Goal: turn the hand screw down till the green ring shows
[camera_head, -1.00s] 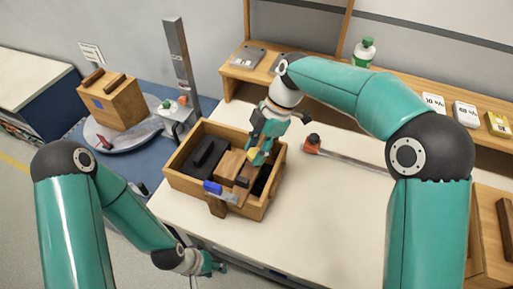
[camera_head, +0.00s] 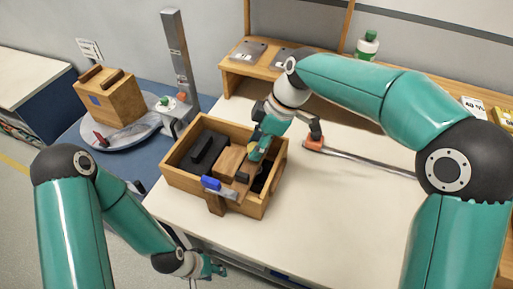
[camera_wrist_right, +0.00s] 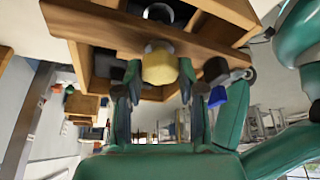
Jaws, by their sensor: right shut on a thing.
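A wooden box (camera_head: 233,205) stands on the pale bench, with dark and wooden blocks in its compartments. My right gripper (camera_head: 256,150) reaches down at the box's right part. In the right wrist view, a yellow knob (camera_wrist_right: 159,64), which looks like the hand screw's head, sits between the fingertips of the right gripper (camera_wrist_right: 160,72), which is shut on it. The screw's shank is hidden behind the knob, and I cannot make out a green ring. My left gripper (camera_head: 214,269) is low, in front of the bench, away from the box; its jaws are too small to judge.
A blue-tipped part (camera_head: 211,183) sticks up at the box's front edge. An orange-ended rod (camera_head: 314,143) lies right of the box. A round grey turntable (camera_head: 112,137) carries a wooden block (camera_head: 110,98) at left. The bench right of the box is mostly clear.

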